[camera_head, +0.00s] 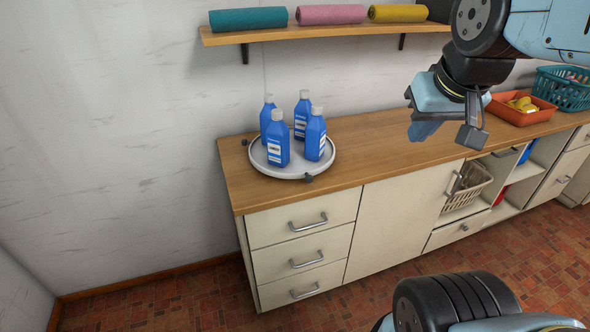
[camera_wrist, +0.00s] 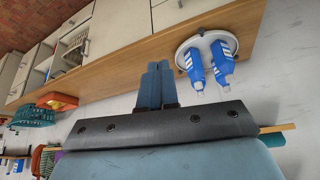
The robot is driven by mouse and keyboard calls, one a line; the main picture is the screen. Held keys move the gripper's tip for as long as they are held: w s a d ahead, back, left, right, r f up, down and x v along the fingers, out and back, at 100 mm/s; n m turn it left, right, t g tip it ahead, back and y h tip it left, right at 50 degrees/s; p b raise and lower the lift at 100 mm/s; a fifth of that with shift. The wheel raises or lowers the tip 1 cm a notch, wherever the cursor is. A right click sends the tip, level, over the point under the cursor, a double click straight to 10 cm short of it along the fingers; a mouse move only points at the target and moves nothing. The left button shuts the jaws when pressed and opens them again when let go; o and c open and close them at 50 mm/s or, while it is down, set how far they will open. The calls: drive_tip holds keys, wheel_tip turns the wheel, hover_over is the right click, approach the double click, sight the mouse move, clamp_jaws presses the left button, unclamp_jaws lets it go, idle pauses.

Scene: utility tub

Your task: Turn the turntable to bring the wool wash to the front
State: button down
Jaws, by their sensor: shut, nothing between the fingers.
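A round pale turntable (camera_head: 290,171) sits on the left end of the wooden counter, with small dark knobs (camera_head: 308,178) on its rim. Several similar blue bottles with grey caps stand upright on it, a front one (camera_head: 278,148) nearest the front edge. Their labels are too small to read, so I cannot tell which is the wool wash. In the wrist view the turntable (camera_wrist: 183,50) shows with two bottles (camera_wrist: 195,70) clearly visible. My gripper (camera_head: 424,132) is above the counter, right of the turntable and apart from it. Its fingers (camera_wrist: 158,66) are together and empty.
A wall shelf (camera_head: 330,32) with rolled towels runs above the turntable. An orange tray (camera_head: 520,117) and a teal basket (camera_head: 563,93) stand at the counter's right. The counter (camera_head: 375,143) between turntable and tray is clear. Drawers and a beige basket (camera_head: 468,187) are below.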

drive_tip(key=w+a+f+n+g+h, duration=0.2)
drive_tip(key=w+a+f+n, duration=0.1)
drive_tip(key=w+a+n, duration=0.4)
drive_tip(key=w+a+f+n+g+h, duration=0.2)
drive_tip(key=w+a+f+n, duration=0.15)
drive_tip(key=w, duration=0.45)
drive_tip(key=w+a+f+n+h, duration=0.1)
drive_tip(key=w+a+f+n, duration=0.1)
drive_tip(key=a+f+n, duration=0.3)
drive_tip(key=w+a+f+n+t+h, duration=0.1)
drive_tip(key=w+a+f+n, duration=0.15)
drive_tip(key=a+f, duration=0.3)
drive_tip(key=w+a+f+n+h, duration=0.1)
drive_tip(key=w+a+f+n, duration=0.1)
drive_tip(key=a+f+n, duration=0.4)
drive_tip(key=shift+m+h, duration=0.3)
drive_tip(key=shift+m, duration=0.5)
drive_tip(key=x, duration=0.8)
drive_tip(key=shift+w+d+f, duration=0.15)
drive_tip(key=shift+w+f, duration=0.1)
drive_tip(key=shift+w, duration=0.15)
drive_tip(key=d, duration=0.1)
drive_tip(key=w+d, duration=0.1)
drive_tip(key=shift+w+d+f, duration=0.1)
drive_tip(key=shift+d+f, duration=0.15)
drive_tip(key=shift+d, duration=0.15)
drive_tip(key=shift+w+d+f, duration=0.1)
drive_tip(key=shift+w+d, duration=0.1)
drive_tip(key=shift+d, duration=0.25)
